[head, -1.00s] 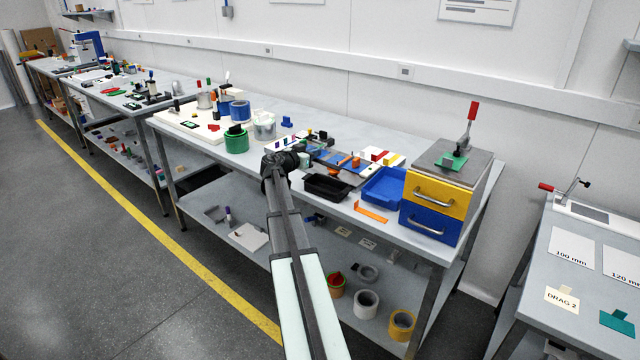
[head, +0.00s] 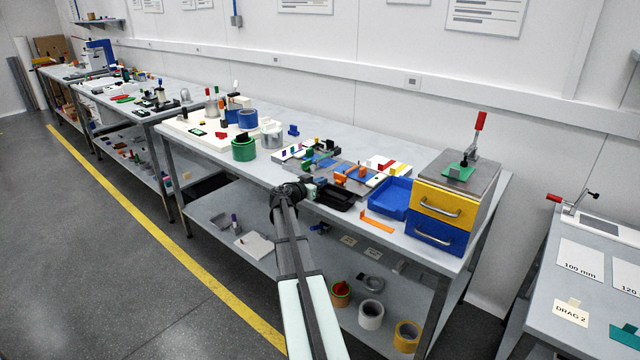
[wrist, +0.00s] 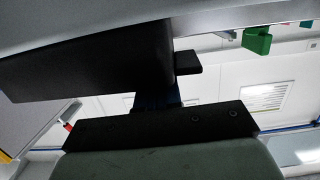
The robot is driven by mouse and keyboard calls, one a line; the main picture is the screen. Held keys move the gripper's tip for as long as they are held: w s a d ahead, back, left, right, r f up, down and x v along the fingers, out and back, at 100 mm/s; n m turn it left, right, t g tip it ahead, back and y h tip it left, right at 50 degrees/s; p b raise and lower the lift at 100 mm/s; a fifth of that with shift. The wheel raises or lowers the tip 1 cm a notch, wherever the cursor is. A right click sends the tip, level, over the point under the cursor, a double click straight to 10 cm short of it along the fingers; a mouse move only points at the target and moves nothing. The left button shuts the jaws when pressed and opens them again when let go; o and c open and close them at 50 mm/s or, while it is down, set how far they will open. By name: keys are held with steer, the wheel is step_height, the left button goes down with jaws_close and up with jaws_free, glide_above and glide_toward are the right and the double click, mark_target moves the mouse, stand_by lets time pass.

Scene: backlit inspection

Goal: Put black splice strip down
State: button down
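My gripper (head: 309,191) is at the front edge of the middle bench, just left of a black tray (head: 334,197) in the head view. Its fingers are too small and dark there to tell whether they are open. In the wrist view a dark bar with screws crosses the lower middle, and a small black block (wrist: 188,63) juts out above it. A large black shape fills the upper left, close to the camera. I cannot make out the black splice strip for certain in either view, nor whether anything is held.
A blue tray (head: 390,198) and an orange strip (head: 377,221) lie right of the black tray. A yellow and blue drawer unit (head: 437,215) stands at the bench's right end. Green tape (head: 243,150) sits to the left. Coloured parts crowd the bench behind the gripper.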

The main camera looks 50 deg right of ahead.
steer(key=shift+f, duration=0.4)
steer(key=shift+s+f, duration=0.1)
steer(key=shift+f, duration=0.2)
steer(key=c, duration=1.6)
jaws_free()
steer(key=shift+a+f, duration=0.1)
steer(key=shift+r, duration=0.65)
steer(key=a+r, duration=0.2)
steer(key=a, duration=0.9)
steer(key=shift+a, duration=0.35)
